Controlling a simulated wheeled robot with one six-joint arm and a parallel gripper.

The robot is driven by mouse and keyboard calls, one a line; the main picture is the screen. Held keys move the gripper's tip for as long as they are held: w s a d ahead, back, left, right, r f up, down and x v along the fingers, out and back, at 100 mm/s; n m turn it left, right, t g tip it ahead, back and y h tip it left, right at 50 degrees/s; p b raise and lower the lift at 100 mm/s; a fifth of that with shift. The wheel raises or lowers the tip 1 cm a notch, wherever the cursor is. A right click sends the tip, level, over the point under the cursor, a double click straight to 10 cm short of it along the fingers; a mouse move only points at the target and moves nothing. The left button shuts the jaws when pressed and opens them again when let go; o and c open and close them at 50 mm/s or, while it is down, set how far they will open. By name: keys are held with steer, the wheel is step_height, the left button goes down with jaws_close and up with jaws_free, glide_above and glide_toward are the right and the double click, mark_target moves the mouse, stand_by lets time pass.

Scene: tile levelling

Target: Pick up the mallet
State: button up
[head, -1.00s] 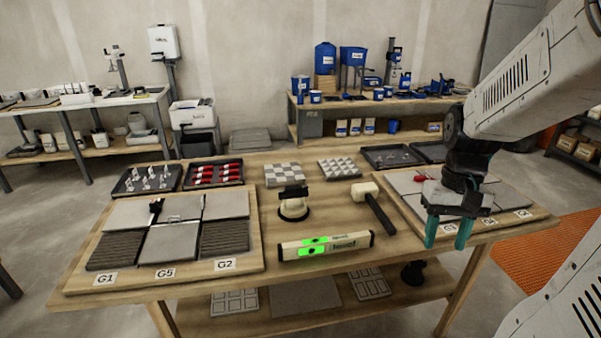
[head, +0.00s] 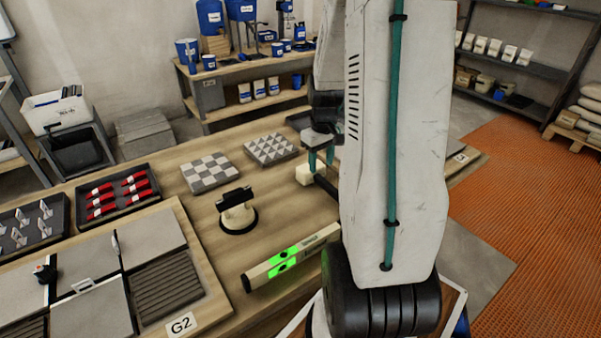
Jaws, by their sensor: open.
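The mallet lies on the wooden table, with its pale block head (head: 304,175) left of my arm. Its dark handle (head: 326,187) runs toward the lower right and is partly hidden behind my arm. My gripper (head: 321,163), with teal fingers pointing down, is open at the mallet, by the inner end of the head and the start of the handle. I cannot tell whether the fingers touch it or hang just above it.
A level with green vials (head: 290,258) lies in front. A black-and-white suction cup (head: 238,212) stands left of the mallet.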

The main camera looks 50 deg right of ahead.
mark_target(325, 181)
steer(key=shift+s+d+f, duration=0.25)
steer(key=shift+d+f, duration=0.2)
steer(key=shift+f, duration=0.05)
steer(key=shift+s+d+f, duration=0.25)
steer(key=shift+d+f, duration=0.2)
steer(key=f, duration=0.6)
steer(key=shift+w, duration=0.2)
steer(key=shift+r, duration=0.1)
jaws_close()
